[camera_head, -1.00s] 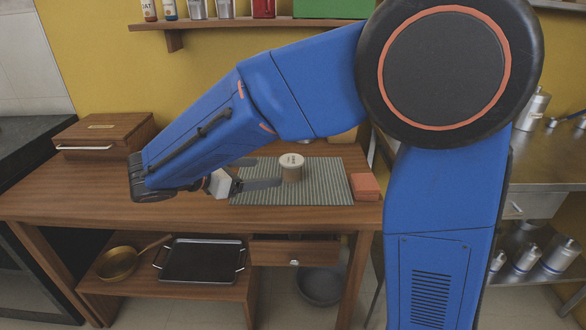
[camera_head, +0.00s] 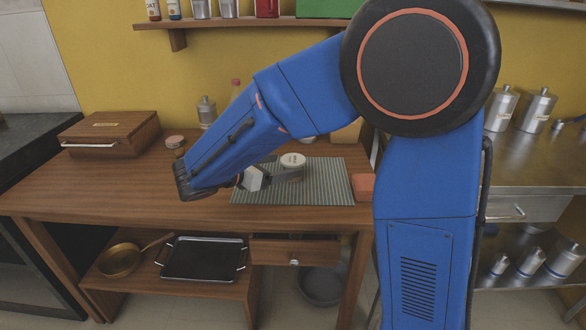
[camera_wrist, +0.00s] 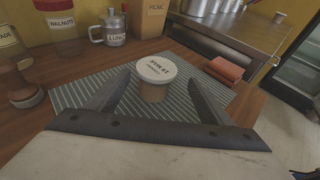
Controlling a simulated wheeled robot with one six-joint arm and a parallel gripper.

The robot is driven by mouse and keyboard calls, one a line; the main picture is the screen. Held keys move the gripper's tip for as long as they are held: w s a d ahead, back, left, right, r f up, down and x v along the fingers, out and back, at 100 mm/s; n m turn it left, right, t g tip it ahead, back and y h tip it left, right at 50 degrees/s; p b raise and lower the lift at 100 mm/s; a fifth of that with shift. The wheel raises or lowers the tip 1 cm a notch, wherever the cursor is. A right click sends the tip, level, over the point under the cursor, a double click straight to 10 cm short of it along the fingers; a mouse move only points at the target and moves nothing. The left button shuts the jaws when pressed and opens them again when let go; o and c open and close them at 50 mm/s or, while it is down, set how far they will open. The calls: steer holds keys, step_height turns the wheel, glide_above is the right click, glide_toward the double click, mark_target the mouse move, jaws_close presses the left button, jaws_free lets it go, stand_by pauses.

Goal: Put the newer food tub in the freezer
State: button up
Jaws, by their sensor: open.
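A food tub (camera_head: 292,162) with a pale lid and tan side stands upright on the striped mat (camera_head: 325,185) on the wooden table. In the wrist view the tub (camera_wrist: 155,88) has dark writing on its lid, too small to read surely. My gripper (camera_head: 287,169) is open, low over the mat. In the wrist view its fingers (camera_wrist: 158,80) lie on either side of the tub; I cannot tell whether they touch it. A dark-framed cabinet with a pale inside (camera_wrist: 300,58) shows at the far right, possibly the freezer.
A red block (camera_head: 363,187) lies at the mat's right end. A wooden box (camera_head: 108,135) and a small round container (camera_head: 175,142) stand at the left of the table. A steel counter (camera_head: 535,165) is at right.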

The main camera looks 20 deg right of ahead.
mark_target(287, 161)
steer(key=shift+w+r+x, duration=0.1)
steer(key=shift+w+x, duration=0.1)
steer(key=shift+x, duration=1.3)
steer(key=shift+w+r+x, duration=0.15)
steer(key=shift+x, duration=1.35)
steer(key=shift+a, duration=0.15)
steer(key=c, duration=1.2)
